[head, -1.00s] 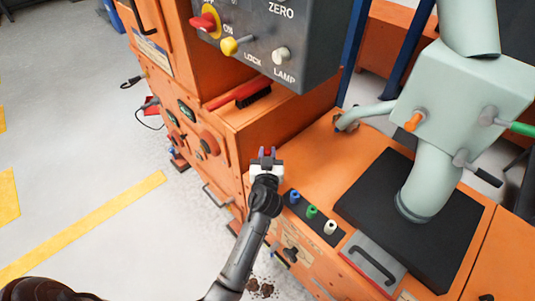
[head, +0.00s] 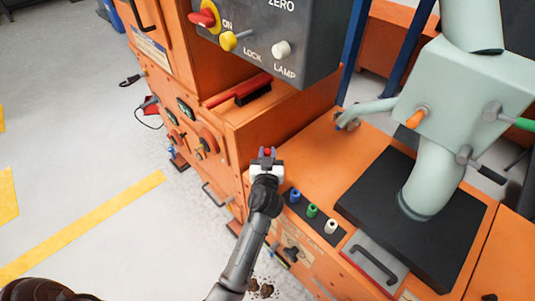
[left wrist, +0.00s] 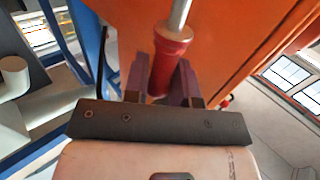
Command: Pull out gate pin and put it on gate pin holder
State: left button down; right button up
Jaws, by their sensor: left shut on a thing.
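My left gripper (head: 267,151) is shut on a red-handled metal rod, which I take to be the gate pin. The red handle (left wrist: 169,58) sits between the two fingers in the left wrist view. The silver shaft (left wrist: 180,14) runs out of the top of that view, so its far end is hidden. In the head view only a small red tip shows between the fingers, above the orange housing's left edge. I cannot tell whether the shaft is still in a hole. I cannot identify the gate pin holder with certainty. My right gripper is not in view.
A black strip (head: 321,222) with blue, green and white knobs lies right of my gripper. A pale green box (head: 460,95) with an orange and a green handle stands further right. A grey control panel (head: 290,25) hangs above. A red brush (head: 240,90) lies behind.

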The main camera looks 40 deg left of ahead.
pick_arm(q)
jog(key=shift+f+b, duration=0.3)
jog(key=shift+f, duration=0.05)
jog(key=c, duration=0.8)
grip_release()
jog(key=shift+c, duration=0.2)
